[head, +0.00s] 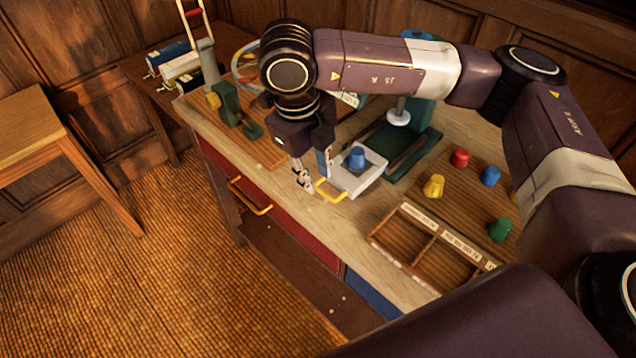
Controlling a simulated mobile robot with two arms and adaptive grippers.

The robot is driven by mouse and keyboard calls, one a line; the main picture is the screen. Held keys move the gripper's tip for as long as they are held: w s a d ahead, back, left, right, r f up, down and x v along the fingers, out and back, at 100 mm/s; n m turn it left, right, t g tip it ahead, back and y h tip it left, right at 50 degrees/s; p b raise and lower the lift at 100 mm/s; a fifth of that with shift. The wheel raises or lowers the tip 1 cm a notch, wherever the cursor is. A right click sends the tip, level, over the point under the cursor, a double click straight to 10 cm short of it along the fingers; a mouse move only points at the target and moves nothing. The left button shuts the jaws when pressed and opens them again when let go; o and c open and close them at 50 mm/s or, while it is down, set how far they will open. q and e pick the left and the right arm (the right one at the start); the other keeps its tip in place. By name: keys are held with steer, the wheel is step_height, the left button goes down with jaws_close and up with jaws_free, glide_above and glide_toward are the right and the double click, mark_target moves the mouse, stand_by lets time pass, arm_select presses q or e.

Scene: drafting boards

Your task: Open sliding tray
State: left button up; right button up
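The sliding tray (372,177) is pale grey with a yellow handle (331,194) on its front edge. A blue knob-shaped piece (356,158) stands on it. The tray sits at the front end of a dark green base (408,152) and sticks out in front of it. My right gripper (312,184) points down at the left end of the handle, its two fingers apart. I cannot tell whether a finger touches the handle. My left gripper is not in view.
Yellow (433,186), red (459,158), blue and green pieces stand on a board at right. A wooden divided box (405,236) lies at the front right. A green device (231,105) stands at left. A red drawer (285,222) is below.

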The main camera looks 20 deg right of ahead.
step_height(320, 180, up, 7)
steer(key=a, duration=0.1)
steer(key=shift+s+f, duration=0.15)
steer(key=shift+s, duration=0.1)
stand_by(0.3)
